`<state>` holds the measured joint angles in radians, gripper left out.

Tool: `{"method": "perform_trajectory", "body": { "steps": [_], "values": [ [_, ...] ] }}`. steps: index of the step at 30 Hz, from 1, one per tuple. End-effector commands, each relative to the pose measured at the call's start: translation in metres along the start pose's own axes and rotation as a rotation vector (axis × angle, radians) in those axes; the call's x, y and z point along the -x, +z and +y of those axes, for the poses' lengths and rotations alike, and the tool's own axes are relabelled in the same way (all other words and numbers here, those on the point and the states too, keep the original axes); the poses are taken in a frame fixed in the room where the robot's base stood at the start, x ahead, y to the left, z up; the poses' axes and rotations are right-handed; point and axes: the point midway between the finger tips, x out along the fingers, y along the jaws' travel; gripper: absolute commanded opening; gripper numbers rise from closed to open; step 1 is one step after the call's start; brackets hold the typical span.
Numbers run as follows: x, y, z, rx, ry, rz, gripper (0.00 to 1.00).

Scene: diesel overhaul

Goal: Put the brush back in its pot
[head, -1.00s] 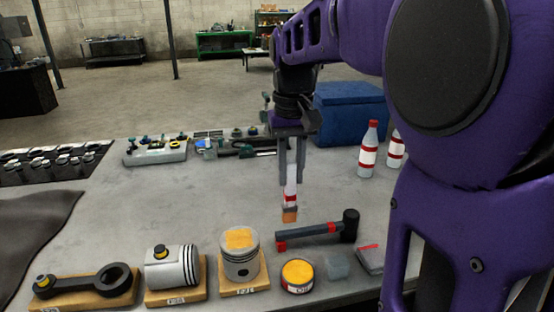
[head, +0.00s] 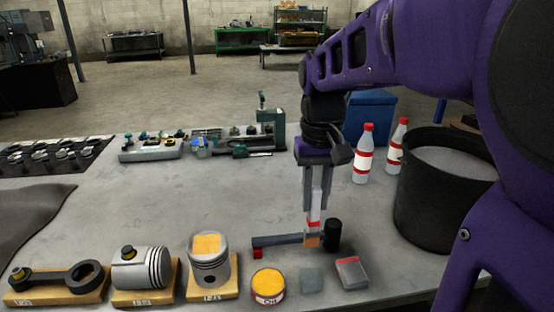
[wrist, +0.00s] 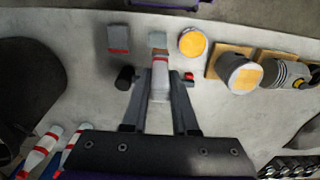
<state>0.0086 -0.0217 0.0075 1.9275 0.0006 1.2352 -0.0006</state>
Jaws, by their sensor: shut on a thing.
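My gripper (head: 315,203) is shut on the brush (head: 314,222), which has a white handle, a red band and an orange-tan tip. The brush hangs tip down and overlaps the hammer's handle in the head view; I cannot tell the gap below it. In the wrist view the brush (wrist: 159,68) lies between the fingers. A small round pot (head: 268,286) with a yellow top and red and white side stands in front, left of the brush. It also shows in the wrist view (wrist: 192,43).
A hammer (head: 275,241) lies by the brush. A piston (head: 209,262) on a wooden block stands left of the pot. A grey square (head: 311,280) and red-edged box (head: 351,273) lie right. Bottles (head: 363,158) and a black bucket (head: 436,205) stand farther right. The table's middle is clear.

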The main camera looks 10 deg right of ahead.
Motion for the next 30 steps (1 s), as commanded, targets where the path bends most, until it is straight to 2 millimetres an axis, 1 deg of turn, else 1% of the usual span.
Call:
{"method": "perform_trajectory", "body": {
  "steps": [8, 14, 18, 21, 25, 30],
  "values": [
    [-0.007, 0.003, 0.0, 0.001, 0.001, 0.0, 0.0],
    [-0.027, 0.004, 0.0, 0.001, 0.001, -0.003, 0.0],
    [-0.051, 0.004, 0.0, 0.001, 0.0, -0.001, 0.0],
    [-0.063, 0.004, 0.0, 0.001, 0.0, -0.001, 0.0],
    [-0.073, 0.004, 0.0, 0.001, 0.0, 0.0, 0.0],
    [-0.079, 0.003, 0.0, 0.001, 0.0, 0.001, 0.0]
  ]
}}
